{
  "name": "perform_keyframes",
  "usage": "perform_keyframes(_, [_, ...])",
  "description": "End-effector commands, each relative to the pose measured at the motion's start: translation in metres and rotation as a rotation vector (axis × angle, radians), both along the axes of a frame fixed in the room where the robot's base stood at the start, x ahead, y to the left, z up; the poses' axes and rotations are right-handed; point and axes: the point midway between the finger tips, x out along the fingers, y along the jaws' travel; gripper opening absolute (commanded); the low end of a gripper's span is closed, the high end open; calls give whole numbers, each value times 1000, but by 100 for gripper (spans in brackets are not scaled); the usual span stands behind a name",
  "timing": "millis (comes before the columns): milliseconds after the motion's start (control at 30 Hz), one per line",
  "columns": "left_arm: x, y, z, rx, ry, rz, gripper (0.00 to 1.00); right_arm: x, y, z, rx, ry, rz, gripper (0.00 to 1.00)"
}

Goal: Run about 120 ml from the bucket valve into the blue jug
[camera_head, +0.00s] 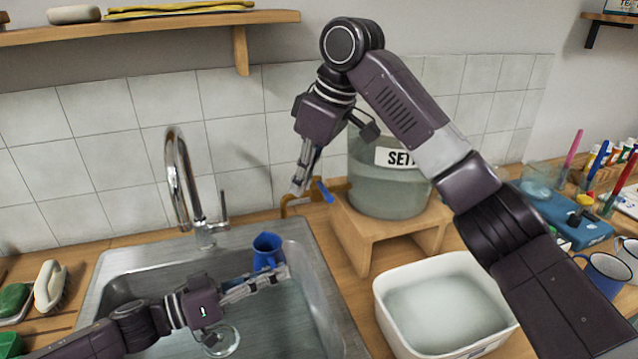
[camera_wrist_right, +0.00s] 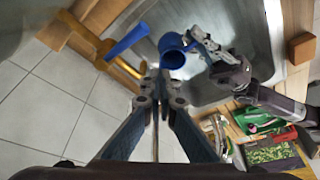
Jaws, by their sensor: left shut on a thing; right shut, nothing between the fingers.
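The blue jug (camera_head: 267,250) is held over the sink by my left gripper (camera_head: 284,273), which is shut on it; both also show in the right wrist view, the jug (camera_wrist_right: 174,55) with its open mouth visible. The clear bucket (camera_head: 390,195), labelled "SETT…", holds cloudy water. Its brass valve (camera_head: 290,203) has a blue lever (camera_head: 324,191); the lever also shows in the right wrist view (camera_wrist_right: 128,40). My right gripper (camera_head: 298,188) is shut and empty close to the lever; I cannot tell whether it touches. No stream is visible. The jug's water level is hidden.
The bucket stands on a wooden stand (camera_head: 372,240). A white tub (camera_head: 440,340) of cloudy water is in front of it. The tap (camera_head: 180,185) rises behind the sink (camera_head: 110,268). Mugs and paint things crowd the right; brushes lie at left.

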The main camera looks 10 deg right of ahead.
Motion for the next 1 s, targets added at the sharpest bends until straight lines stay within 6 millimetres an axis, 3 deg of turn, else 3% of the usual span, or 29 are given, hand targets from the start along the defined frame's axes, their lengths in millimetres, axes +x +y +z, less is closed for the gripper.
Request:
perform_keyframes(33, [0, 0, 2, -1, -3, 0, 0, 3, -10, 19, 4, -8, -10, 0])
perform_keyframes(300, [0, 0, 2, -1, -3, 0, 0, 6, -29, 72, 6, -6, -7, 0])
perform_keyframes(500, [0, 0, 3, -3, -6, -1, 0, 7, -35, 88, 4, -5, -6, 0])
perform_keyframes(833, [0, 0, 2, -1, -4, -1, 0, 8, -37, 91, 5, -5, -9, 0])
perform_keyframes(1000, [0, 0, 2, -1, -3, 0, 0, 13, -57, 99, 28, -12, -87, 0])
